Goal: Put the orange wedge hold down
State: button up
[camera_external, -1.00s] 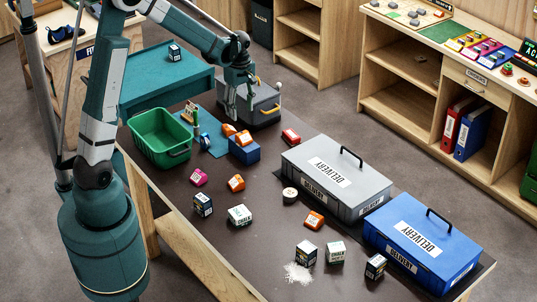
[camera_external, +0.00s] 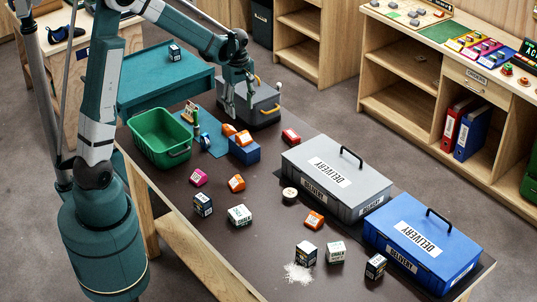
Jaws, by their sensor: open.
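Several orange holds are on the dark table, and I cannot tell for sure which is the wedge. One orange hold (camera_external: 228,130) and another orange hold (camera_external: 244,138) are close together at the blue block (camera_external: 245,153), the second resting on top of it. A third orange hold (camera_external: 237,183) lies nearer the table's left edge, and a fourth orange hold (camera_external: 314,220) lies in front of the grey box. My gripper (camera_external: 234,112) is open, pointing down just above and behind the pair at the blue block. It appears empty and apart from them.
A green bin (camera_external: 160,150) stands to the left. A dark grey toolbox (camera_external: 262,112) is right behind my gripper. The grey delivery box (camera_external: 300,165) and blue delivery box (camera_external: 400,235) stand along the right. Chalk boxes, a pink hold (camera_external: 198,177) and a red hold (camera_external: 291,136) lie around.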

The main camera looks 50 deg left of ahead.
jog(key=s+d+r+m+t, duration=0.2)
jog(key=s+d+r+m, duration=0.35)
jog(key=s+r, duration=0.3)
jog(key=s+d+r+m+t, duration=0.3)
jog(key=s+d+r+m, duration=0.25)
jog(key=s+r, duration=0.35)
jog(key=s+d+f+m+t, duration=0.1)
jog(key=s+d+m+t, duration=0.1)
jog(key=s+m, duration=0.4)
jog(key=shift+s+d, duration=0.35)
jog(key=shift+s, duration=1.85)
dwell(0.6)
notch_tip(320, 180, down, 21)
jog(key=b, duration=2.1)
